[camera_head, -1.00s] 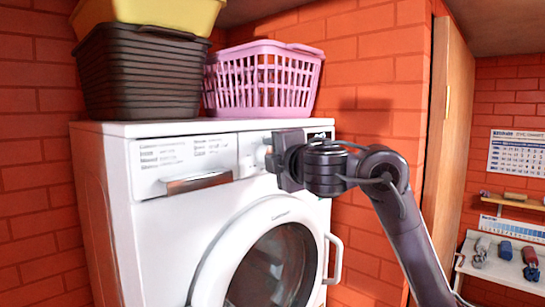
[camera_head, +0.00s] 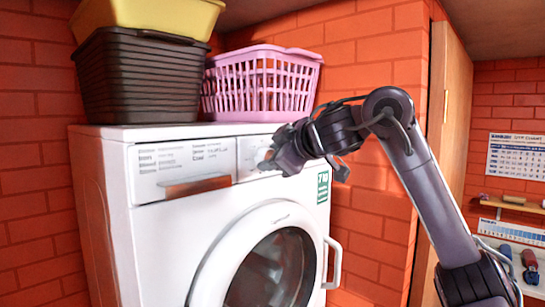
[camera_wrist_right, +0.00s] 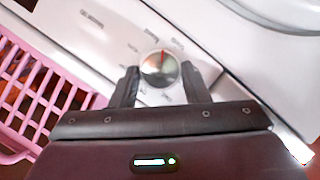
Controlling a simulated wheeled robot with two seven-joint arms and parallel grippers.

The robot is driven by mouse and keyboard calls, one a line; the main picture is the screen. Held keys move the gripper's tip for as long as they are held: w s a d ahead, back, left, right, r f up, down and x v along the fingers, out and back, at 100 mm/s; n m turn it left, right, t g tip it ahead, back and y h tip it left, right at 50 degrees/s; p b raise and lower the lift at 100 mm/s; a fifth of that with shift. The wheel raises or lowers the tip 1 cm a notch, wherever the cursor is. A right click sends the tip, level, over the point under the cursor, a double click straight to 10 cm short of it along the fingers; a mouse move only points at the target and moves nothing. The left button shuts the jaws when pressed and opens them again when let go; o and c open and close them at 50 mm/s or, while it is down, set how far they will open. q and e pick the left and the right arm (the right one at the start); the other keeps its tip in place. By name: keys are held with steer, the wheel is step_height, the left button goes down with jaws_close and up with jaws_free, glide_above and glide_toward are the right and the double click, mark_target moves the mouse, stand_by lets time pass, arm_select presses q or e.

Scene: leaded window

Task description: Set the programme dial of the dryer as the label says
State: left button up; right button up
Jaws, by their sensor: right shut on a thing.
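The white dryer (camera_head: 160,250) stands against the brick wall. Its programme dial (camera_head: 264,155) is on the front panel, mostly hidden by my right gripper (camera_head: 274,161). In the right wrist view the round silver dial (camera_wrist_right: 158,70) shows a red pointer line and sits between the two dark fingers of my right gripper (camera_wrist_right: 162,84), which is shut on it. Small marks surround the dial, too blurred to read. A green and white label (camera_head: 322,187) is on the dryer's front, right of the panel; its writing is too small to read. My left gripper is not in view.
A dark basket (camera_head: 140,80) with a yellow one (camera_head: 150,15) on it and a pink basket (camera_head: 262,85) stand on the dryer. The round door (camera_head: 205,275) is below the panel. A wooden door edge (camera_head: 450,130) is at right.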

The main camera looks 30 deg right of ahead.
steer(key=shift+w+d+f+m+t+y+b, duration=0.2)
steer(key=shift+m+t+y+b, duration=0.45)
steer(key=shift+m+y+b, duration=2.6)
steer(key=shift+s+d+f+m+t+y+b, duration=0.15)
steer(key=shift+f+m+t+b, duration=0.6)
steer(key=shift+m, duration=5.05)
steer(key=shift+w+d+m+t+y+b, duration=0.15)
steer(key=shift+m+t+y+b, duration=0.35)
steer(key=shift+m+y+b, duration=2.8)
steer(key=m+h+p, duration=0.2)
steer(key=h, duration=0.1)
steer(key=shift+d+m, duration=0.1)
steer(key=shift+m, duration=0.25)
steer(key=o, duration=1)
steer(key=shift+r, duration=0.1)
steer(key=shift+c, duration=0.2)
